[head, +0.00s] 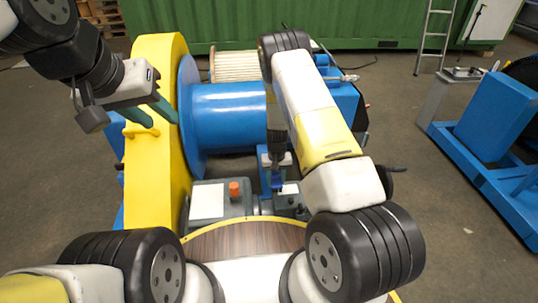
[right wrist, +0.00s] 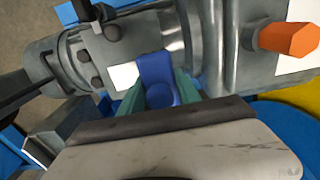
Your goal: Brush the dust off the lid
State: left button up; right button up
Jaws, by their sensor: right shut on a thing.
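My right gripper (head: 276,166) points down in front of the blue drum. Its green fingers are shut on a small blue thing (right wrist: 158,82), which looks like a brush handle. Bristles do not show. The blue thing is small in the head view (head: 278,183), close over or against the grey machine housing (head: 240,206); contact is unclear. The housing has a white plate on top (head: 207,201) and an orange plug (head: 234,190). I cannot tell which part is the lid, and no dust is clear. My left gripper (head: 151,112) is open and empty beside the yellow guard.
A yellow guard (head: 160,75) with a side handle stands left of the blue drum (head: 228,114). A round wooden top with a yellow rim (head: 232,241) is in front. Another blue machine (head: 497,125) stands right. Bare floor (head: 405,125) lies between.

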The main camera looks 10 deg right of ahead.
aim_at(276, 173)
jog(key=shift+r, duration=2.25)
jog(key=shift+d, duration=0.1)
